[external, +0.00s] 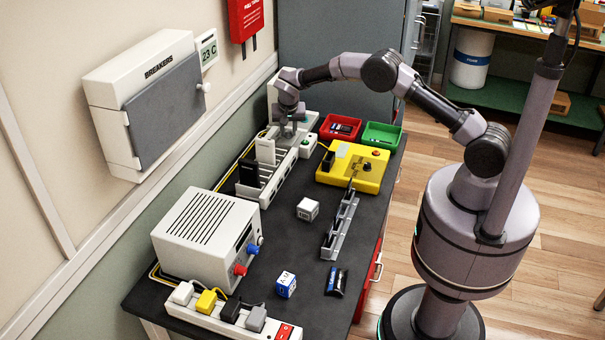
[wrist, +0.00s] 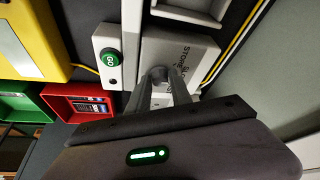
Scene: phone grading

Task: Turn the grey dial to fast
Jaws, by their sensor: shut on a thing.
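The grey dial (wrist: 157,73) shows in the wrist view as a small rounded grey piece between my fingertips, largely covered by them. It stands on a pale grey panel (wrist: 188,40) with dark lettering, partly hidden; I can read "STORE" but cannot see the dial's pointer or a "fast" mark. My gripper (wrist: 162,80) is shut on the dial, with both fingers reaching down to the panel. In the external view my gripper (external: 288,131) is low at the far end of the bench, beside the wall, and the dial is hidden there.
A green GO button (wrist: 111,58) sits close beside the panel. A red bin (external: 340,128), a green bin (external: 381,136) and a yellow box (external: 366,176) stand to the right. A white slotted rack (external: 273,183) is in front.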

